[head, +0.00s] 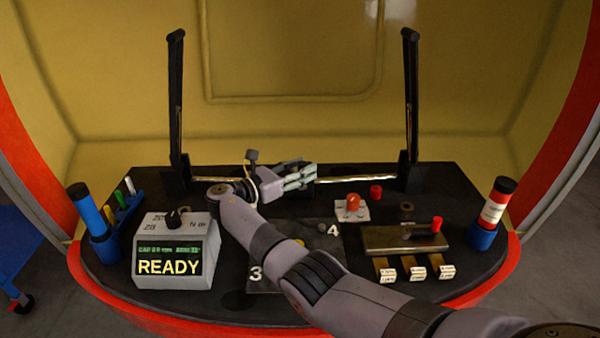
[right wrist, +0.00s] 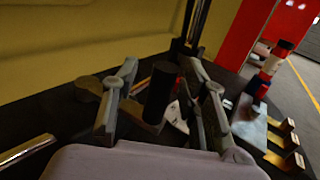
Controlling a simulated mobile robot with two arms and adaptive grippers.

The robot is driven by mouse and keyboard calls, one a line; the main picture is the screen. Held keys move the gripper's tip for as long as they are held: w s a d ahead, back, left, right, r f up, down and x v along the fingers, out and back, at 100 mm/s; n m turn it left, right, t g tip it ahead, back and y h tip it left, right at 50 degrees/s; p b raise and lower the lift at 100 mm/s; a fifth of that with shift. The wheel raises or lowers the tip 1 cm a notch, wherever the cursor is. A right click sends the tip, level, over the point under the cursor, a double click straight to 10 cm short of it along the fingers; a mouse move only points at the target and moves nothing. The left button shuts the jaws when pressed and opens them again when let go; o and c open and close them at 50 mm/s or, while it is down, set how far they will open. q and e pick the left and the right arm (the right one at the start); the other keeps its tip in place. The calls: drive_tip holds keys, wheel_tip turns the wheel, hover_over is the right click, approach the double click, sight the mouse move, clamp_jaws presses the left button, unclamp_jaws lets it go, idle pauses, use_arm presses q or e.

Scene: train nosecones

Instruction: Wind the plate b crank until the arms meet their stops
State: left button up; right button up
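Two black arms stand nearly upright at the back of the dark console, a left arm (head: 176,100) and a right arm (head: 411,105). A shiny rod (head: 358,179) runs along the console's back between their bases. My right gripper (head: 302,176) is at this rod, near the middle. In the right wrist view a black upright cylinder (right wrist: 160,92), which looks like the crank handle, stands between my right gripper's open fingers (right wrist: 162,100). Gaps show on both sides of it. My forearm and hand hide part of the mechanism. The stops cannot be made out. My left gripper is not in view.
A grey box (head: 172,255) with a READY screen is at the left. Blue holders (head: 482,236) stand at both ends. A brass block (head: 403,240) with a red knob is at the right, behind several labelled tabs. A red-knobbed switch (head: 352,205) is near the middle.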

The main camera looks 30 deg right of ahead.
wheel_tip(320, 180, up, 9)
drive_tip(key=shift+f, duration=0.1)
idle(0.3)
